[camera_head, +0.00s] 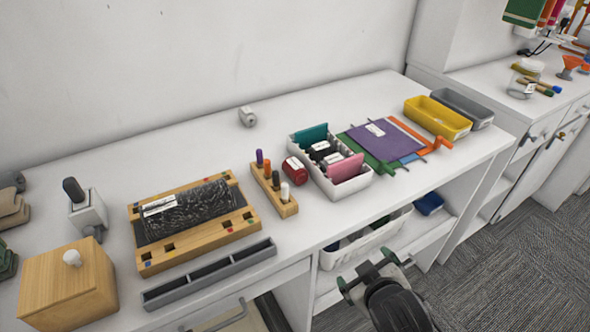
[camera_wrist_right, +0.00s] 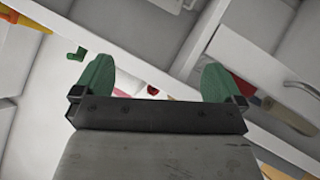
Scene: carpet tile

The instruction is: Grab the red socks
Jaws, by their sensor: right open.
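The red socks (camera_head: 294,170), a small rolled red bundle with a pale label, lie on the white counter, just left of the white divided box (camera_head: 347,188). In the right wrist view a small red patch (camera_wrist_right: 153,90), likely the socks, shows between the fingers, mostly hidden by the gripper body. My right gripper (camera_head: 367,271) has green fingertips, is open and empty, and is in front of the counter's front edge, apart from the socks. It also shows in the wrist view (camera_wrist_right: 157,78). My left gripper is not in view.
A wooden peg holder (camera_head: 273,192) stands close left of the socks. The box holds teal, dark and pink items. Beyond it lie a purple folder (camera_head: 384,141) and a yellow bin (camera_head: 437,118). A white basket (camera_head: 365,238) sits on the shelf below. Counter behind the socks is clear.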

